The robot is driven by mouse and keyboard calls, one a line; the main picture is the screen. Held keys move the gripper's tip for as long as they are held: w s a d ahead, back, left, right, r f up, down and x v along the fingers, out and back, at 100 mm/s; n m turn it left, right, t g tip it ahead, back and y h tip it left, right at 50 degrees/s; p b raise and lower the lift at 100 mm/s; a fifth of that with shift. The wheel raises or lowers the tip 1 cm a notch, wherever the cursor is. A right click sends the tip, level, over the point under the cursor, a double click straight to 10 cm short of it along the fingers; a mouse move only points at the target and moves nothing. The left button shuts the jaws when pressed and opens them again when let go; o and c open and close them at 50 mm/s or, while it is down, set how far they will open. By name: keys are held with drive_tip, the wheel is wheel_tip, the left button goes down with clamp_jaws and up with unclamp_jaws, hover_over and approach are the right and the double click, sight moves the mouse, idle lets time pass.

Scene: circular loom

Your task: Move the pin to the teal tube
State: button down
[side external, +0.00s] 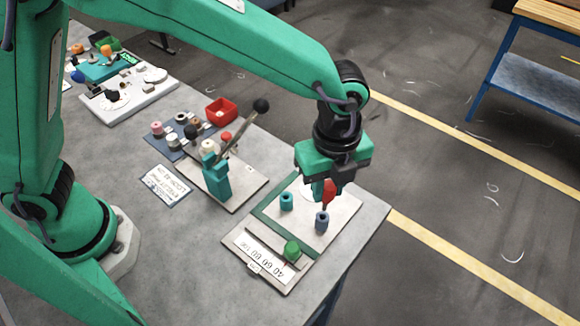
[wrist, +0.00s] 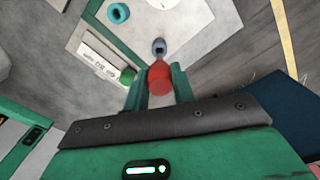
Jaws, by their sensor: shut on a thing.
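The red pin (side external: 329,191) is held in my gripper (side external: 326,192), whose jaws are shut on its thick red head. The pin points down at the blue-grey tube (side external: 322,221); I cannot tell whether its tip is inside the tube or just above it. The teal tube (side external: 286,201) stands upright on the board to the left, apart from the pin. In the wrist view, the pin (wrist: 160,78) sits between the fingers (wrist: 159,80), with the blue-grey tube (wrist: 158,47) just beyond it and the teal tube (wrist: 119,13) at upper left, its open top visible.
The tubes stand on a pale board with a green border (side external: 265,226). A green knob (side external: 292,250) and a numbered scale (side external: 259,256) lie at its front. A lever stand (side external: 216,178) is to the left, with spools and a red bin (side external: 221,110) behind. The table edge is close on the right.

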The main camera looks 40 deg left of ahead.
idle(0.3)
drive_tip(key=a+r, duration=0.6)
drive_tip(key=a, duration=0.2)
drive_tip(key=shift+s+a+r, duration=0.3)
drive_tip(key=shift+s+a, duration=0.1)
drive_tip(key=shift+s, duration=0.05)
drive_tip(key=shift+f, duration=0.15)
wheel_tip(320, 180, down, 7)
drive_tip(key=shift+r, duration=0.2)
idle(0.6)
drive_tip(key=shift+f, duration=1.25)
idle(1.4)
